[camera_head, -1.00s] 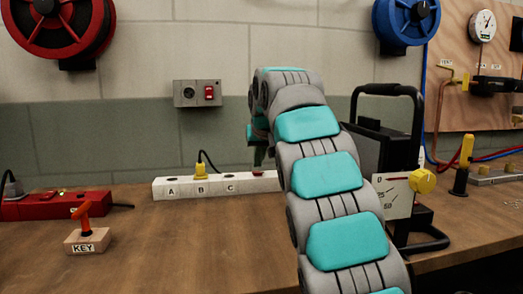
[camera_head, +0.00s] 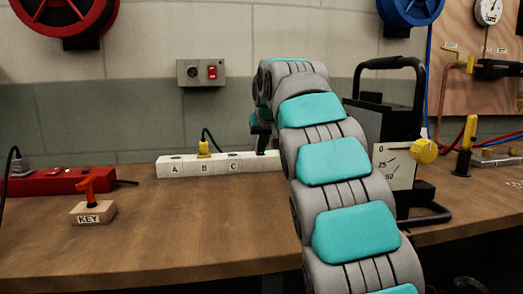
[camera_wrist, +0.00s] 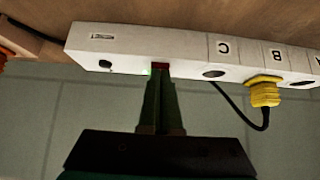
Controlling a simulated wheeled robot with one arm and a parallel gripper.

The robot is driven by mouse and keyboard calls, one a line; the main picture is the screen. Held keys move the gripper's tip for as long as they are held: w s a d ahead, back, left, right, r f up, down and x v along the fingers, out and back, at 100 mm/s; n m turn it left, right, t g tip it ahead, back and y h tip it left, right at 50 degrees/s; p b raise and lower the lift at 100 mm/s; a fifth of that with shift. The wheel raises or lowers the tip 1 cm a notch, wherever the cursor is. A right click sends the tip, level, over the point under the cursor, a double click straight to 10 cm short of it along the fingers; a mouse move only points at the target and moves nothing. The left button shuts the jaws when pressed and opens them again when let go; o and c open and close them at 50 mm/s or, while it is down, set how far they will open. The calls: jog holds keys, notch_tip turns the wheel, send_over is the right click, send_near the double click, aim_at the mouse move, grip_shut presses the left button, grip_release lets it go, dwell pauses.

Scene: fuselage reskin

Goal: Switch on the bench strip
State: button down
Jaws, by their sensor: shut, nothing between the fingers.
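The white bench strip (camera_head: 185,168) lies along the back of the bench, with sockets marked A, B and C. It also shows in the wrist view (camera_wrist: 185,52), turned around. A yellow plug (camera_head: 204,149) with a black cord sits at socket B. My gripper (camera_wrist: 160,72) is shut and empty, pointing at the strip. Its fingertips are at the dark red switch (camera_wrist: 160,66) and seem to touch it, partly covering it. A small green glow (camera_wrist: 147,71) shows beside the switch. In the head view my arm hides the strip's right end.
A wooden block marked KEY with a red handle (camera_head: 87,200) stands front left. A red box (camera_head: 62,181) lies behind it. A black-framed unit with a yellow knob (camera_head: 424,151) stands right of my arm. A wall socket with a red switch (camera_head: 212,73) is above. The front middle bench is clear.

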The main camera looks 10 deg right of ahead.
jog(key=shift+r+p, duration=0.7)
jog(key=shift+r, duration=0.05)
jog(key=shift+r, duration=0.1)
jog(key=v, duration=1.2)
jog(key=shift+r+p, duration=0.45)
jog(key=shift+r, duration=0.1)
